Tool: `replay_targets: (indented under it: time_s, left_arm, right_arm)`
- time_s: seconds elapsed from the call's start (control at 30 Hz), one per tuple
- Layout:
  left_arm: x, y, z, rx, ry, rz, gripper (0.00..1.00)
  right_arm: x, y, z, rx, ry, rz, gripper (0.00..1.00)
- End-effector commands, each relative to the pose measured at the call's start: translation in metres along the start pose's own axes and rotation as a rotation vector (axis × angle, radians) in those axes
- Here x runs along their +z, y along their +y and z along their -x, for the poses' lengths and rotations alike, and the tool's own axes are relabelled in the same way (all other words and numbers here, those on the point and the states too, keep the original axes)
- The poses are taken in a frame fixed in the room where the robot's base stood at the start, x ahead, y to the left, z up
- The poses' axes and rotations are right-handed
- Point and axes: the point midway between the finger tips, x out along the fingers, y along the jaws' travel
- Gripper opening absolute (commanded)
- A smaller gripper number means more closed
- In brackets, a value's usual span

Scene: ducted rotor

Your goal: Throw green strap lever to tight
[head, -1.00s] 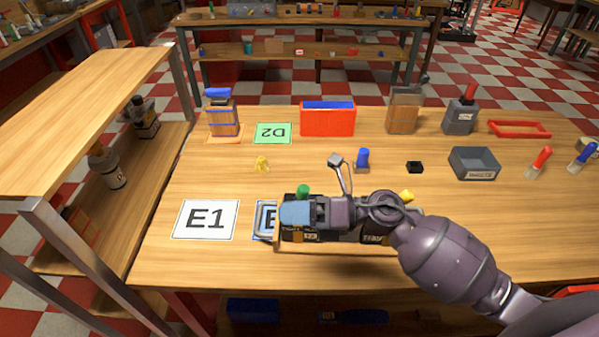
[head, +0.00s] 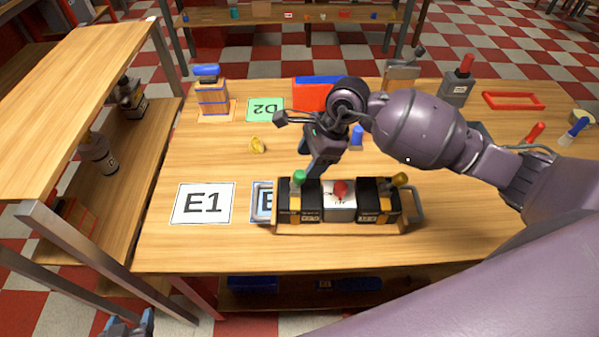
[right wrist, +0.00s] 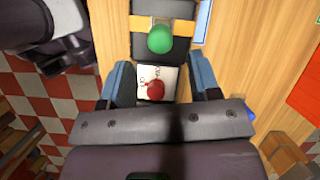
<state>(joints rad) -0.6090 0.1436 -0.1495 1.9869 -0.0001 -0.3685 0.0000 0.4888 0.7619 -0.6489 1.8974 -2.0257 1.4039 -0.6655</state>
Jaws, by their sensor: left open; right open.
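The green strap lever (head: 298,178) stands up on an orange strap over the left black box (head: 300,199), in a wooden tray (head: 310,229). In the right wrist view the green knob (right wrist: 160,38) lies just beyond my fingers, on the orange strap (right wrist: 178,25). My right gripper (head: 314,170) is open and empty, pointing down behind and above the tray. Its spread fingers (right wrist: 162,82) flank a red knob (right wrist: 152,90) in the wrist view; whether they touch anything is unclear. My left gripper (head: 130,326) is open at the bottom left, away from the table.
The red knob (head: 341,188) sits on a white middle block. A yellow lever (head: 400,179) tops the right black box (head: 374,201). The tray has metal end handles. Card E1 (head: 203,204) lies to the left. A blue-topped piece (head: 357,136) stands behind the tray.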

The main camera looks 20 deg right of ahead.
Motion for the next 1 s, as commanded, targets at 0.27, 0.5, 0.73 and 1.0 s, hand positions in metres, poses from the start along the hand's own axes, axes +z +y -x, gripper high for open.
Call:
replay_targets:
  time_s: [0.27,0.5,0.73,1.0]
  left_arm:
    - [-0.008,0.000,0.000,0.001,0.010,-0.001,0.61]
    - [-0.009,0.000,0.000,0.002,0.012,-0.001,0.61]
    - [-0.008,0.000,0.000,0.002,0.010,0.000,0.61]
    - [-0.008,0.001,0.000,0.002,0.009,0.001,0.61]
  right_arm:
    - [0.001,0.001,-0.044,0.002,-0.002,-0.002,0.56]
    - [0.001,0.000,-0.061,0.000,-0.002,0.000,0.56]
    - [0.001,0.000,-0.063,0.000,-0.002,0.000,0.56]
    - [0.000,0.000,-0.062,0.000,-0.002,-0.001,0.27]
